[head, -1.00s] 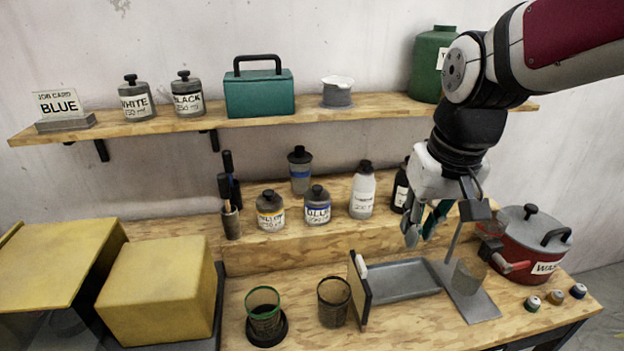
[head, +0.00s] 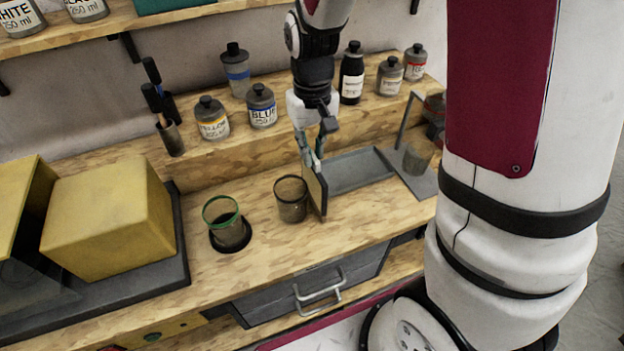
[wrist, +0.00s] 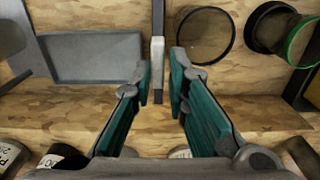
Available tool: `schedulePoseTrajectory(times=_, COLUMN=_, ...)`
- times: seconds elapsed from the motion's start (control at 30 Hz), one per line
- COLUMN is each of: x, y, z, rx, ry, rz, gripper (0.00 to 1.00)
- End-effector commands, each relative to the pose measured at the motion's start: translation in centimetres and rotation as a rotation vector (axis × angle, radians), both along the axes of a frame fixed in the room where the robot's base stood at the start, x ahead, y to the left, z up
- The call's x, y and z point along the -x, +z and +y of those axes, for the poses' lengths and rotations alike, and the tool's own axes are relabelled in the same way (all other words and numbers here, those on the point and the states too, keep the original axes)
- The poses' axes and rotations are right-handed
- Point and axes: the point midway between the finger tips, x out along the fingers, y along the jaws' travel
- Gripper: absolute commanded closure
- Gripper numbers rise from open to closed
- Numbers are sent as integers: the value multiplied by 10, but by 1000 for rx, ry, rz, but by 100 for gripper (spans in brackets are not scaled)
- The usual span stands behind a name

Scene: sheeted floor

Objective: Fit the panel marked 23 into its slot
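A thin upright panel (head: 317,193) stands on the workbench between a dark wire-rimmed cup and a grey tray. No number can be read on it. In the wrist view the panel (wrist: 158,18) shows edge-on, with a pale tab (wrist: 157,62) on its near edge. My gripper (head: 311,157) is low over the bench at the panel's upper back end. In the wrist view its green-padded fingers (wrist: 160,76) are open, one on each side of the tab, with gaps visible. No slot for the panel can be made out.
The grey tray (head: 352,172) lies right of the panel. The dark-rimmed cup (head: 291,200) stands close on its left, then a green-rimmed cup (head: 227,226). A yellow block (head: 108,222) is farther left. Bottles, including BLUE (head: 262,108), line the raised step behind. The front bench strip is clear.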

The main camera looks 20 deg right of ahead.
Motion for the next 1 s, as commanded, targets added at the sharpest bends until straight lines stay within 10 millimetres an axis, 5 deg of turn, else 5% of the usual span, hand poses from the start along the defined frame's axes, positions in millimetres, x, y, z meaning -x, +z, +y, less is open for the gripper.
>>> schedulePoseTrajectory(times=0.57, x=6, y=-56, z=-2, rx=0, ry=0, rz=2, gripper=85)
schedulePoseTrajectory(times=0.87, x=4, y=-59, z=-2, rx=1, ry=0, rz=-2, gripper=85)
schedulePoseTrajectory(times=0.93, x=4, y=-59, z=-2, rx=1, ry=0, rz=-2, gripper=99)
schedulePoseTrajectory(times=1.0, x=4, y=-59, z=-2, rx=1, ry=0, rz=-2, gripper=100)
